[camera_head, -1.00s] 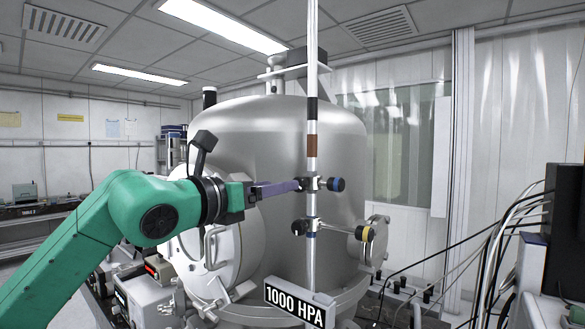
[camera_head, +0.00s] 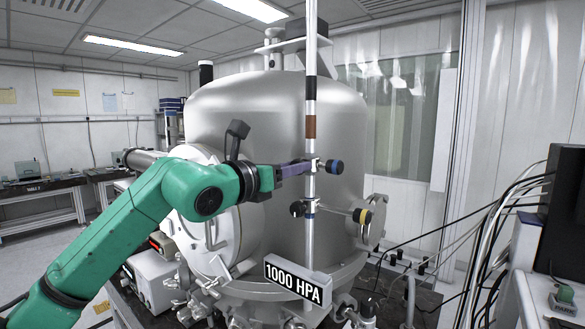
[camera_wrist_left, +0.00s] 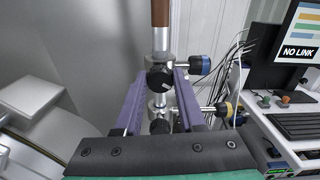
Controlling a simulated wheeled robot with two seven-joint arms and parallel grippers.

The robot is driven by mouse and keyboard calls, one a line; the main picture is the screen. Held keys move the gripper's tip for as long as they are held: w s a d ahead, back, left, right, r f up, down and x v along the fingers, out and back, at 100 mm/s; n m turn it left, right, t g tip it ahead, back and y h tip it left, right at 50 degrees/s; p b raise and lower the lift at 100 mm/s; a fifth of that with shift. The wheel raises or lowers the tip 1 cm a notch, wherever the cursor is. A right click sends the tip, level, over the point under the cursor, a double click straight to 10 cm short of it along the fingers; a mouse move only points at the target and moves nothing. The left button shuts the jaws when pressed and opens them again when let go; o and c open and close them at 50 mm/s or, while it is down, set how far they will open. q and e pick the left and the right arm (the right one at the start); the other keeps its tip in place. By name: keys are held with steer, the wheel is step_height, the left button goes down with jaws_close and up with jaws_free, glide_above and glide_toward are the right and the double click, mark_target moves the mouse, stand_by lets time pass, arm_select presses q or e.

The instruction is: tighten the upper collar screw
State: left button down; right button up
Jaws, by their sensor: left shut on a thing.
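My left gripper (camera_head: 309,166), with purple fingers, is at the upper collar (camera_head: 314,166) on the upright rod (camera_head: 310,100). In the left wrist view its fingers (camera_wrist_left: 161,74) stand on both sides of the black front knob (camera_wrist_left: 159,78) of the upper collar and are shut on it. In the head view the fingers hide this knob. A blue-ended knob (camera_head: 335,167) sticks out to the right of the same collar. The lower collar (camera_head: 309,208) carries a black knob (camera_head: 296,209) and a yellow-ended knob (camera_head: 362,216). My right gripper is not in view.
A large metal tank (camera_head: 270,120) stands right behind the rod. A "1000 HPA" sign (camera_head: 298,283) is low in front. Cables (camera_head: 490,240) and a dark monitor (camera_head: 566,205) are at the right. A keyboard desk shows in the left wrist view (camera_wrist_left: 290,130).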

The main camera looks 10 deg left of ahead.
arm_select(q)
steer(key=shift+m+b, duration=1.65)
steer(key=shift+m, duration=4.15)
steer(key=shift+d, duration=0.1)
steer(key=c, duration=0.5)
jaws_free()
